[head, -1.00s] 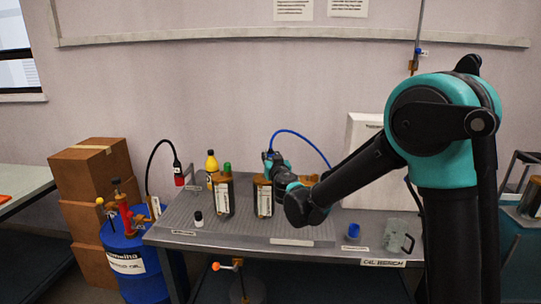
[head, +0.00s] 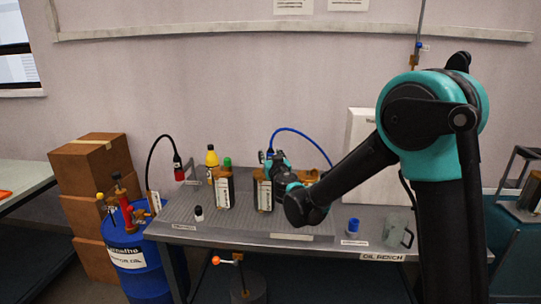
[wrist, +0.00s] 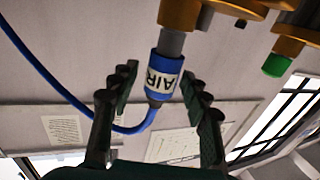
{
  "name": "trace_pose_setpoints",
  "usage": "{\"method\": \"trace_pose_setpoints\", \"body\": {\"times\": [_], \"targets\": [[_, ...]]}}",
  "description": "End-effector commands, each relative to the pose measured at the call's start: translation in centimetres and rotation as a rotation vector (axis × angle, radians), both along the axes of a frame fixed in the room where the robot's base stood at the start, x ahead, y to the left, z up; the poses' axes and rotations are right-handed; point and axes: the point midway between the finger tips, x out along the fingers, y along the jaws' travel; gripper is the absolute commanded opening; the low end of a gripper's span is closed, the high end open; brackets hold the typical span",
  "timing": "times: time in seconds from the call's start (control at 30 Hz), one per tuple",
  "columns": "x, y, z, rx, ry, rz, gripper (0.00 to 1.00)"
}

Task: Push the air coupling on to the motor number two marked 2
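The air coupling (wrist: 164,78) is a blue sleeve with a white AIR label in the wrist view. Its upper end meets a grey stub (wrist: 171,43) under a brass motor body (wrist: 181,13); how far on it sits, I cannot tell. My gripper (wrist: 157,78) is open, one finger on each side of the coupling, with a visible gap on the left. In the head view, my gripper (head: 269,158) is at the right-hand motor (head: 264,193), and the coupling is not clearly visible. Another motor (head: 223,190), with a green cap, stands to its left. No motor number is readable.
A blue hose (head: 300,133) arcs behind my gripper. A red-ended black hose (head: 178,168) and yellow bottle (head: 211,158) stand left. A small white bottle (head: 198,214), blue cup (head: 353,225) and clear mug (head: 395,232) are on the grey bench (head: 225,230).

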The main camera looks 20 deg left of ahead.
Motion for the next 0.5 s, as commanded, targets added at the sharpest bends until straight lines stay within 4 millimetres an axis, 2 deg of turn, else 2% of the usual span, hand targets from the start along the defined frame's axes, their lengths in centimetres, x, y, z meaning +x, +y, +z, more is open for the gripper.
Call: {"method": "trace_pose_setpoints", "body": {"times": [0.33,0.5], "targets": [[-0.3,-0.2,0.0,0.0,0.0,0.0,0.49],[-2.3,-1.3,0.0,0.0,0.0,0.001,0.49]]}}
